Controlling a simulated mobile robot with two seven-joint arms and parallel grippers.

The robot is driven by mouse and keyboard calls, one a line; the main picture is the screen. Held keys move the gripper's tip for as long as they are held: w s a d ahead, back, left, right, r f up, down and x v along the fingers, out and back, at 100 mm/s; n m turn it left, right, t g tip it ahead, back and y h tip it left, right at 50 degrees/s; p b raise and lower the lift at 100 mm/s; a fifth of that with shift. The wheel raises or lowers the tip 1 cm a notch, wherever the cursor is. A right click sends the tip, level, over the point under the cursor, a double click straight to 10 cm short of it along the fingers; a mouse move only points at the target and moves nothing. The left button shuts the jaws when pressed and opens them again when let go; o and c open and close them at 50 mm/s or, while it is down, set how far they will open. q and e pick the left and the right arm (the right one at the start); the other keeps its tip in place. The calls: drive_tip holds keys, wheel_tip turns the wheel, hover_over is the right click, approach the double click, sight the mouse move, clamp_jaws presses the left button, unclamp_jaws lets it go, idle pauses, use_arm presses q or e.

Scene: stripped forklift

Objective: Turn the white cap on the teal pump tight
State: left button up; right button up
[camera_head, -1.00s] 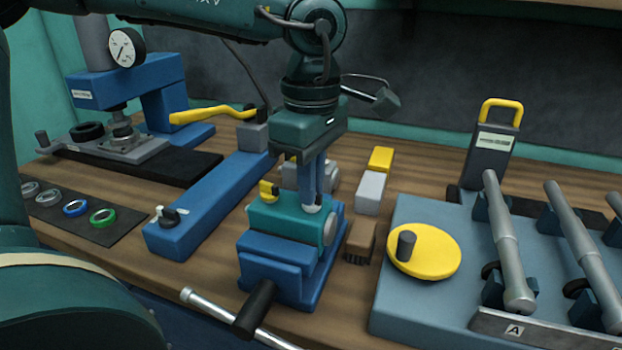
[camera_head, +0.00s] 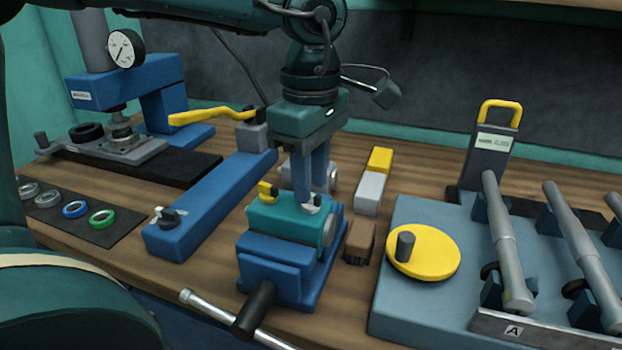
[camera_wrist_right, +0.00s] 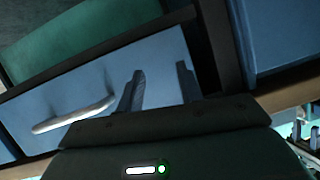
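The teal pump (camera_head: 285,219) is held in a blue vise (camera_head: 285,265) at the middle of the bench in the head view. It has a yellow part on its top left and a round grey face on its right. The white cap (camera_head: 312,207) shows only in part on top of the pump, behind and between my fingertips. My left gripper (camera_head: 311,198) points straight down with its fingertips at the cap. Whether its fingers press on the cap, I cannot tell. My right gripper (camera_wrist_right: 160,88) shows in the wrist view with fingers apart and nothing between them.
A long blue block with a yellow lever (camera_head: 215,115) lies left of the vise. A brown brush (camera_head: 359,242) and a yellow handwheel (camera_head: 423,252) are on its right. The black vise handle (camera_head: 254,310) juts forward. A pale bar handle (camera_wrist_right: 75,115) on a blue panel faces my right gripper.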

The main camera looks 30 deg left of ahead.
use_arm(q)
wheel_tip(320, 180, up, 12)
drive_tip(key=p, duration=0.1)
drive_tip(key=shift+p, duration=0.3)
idle(0.3)
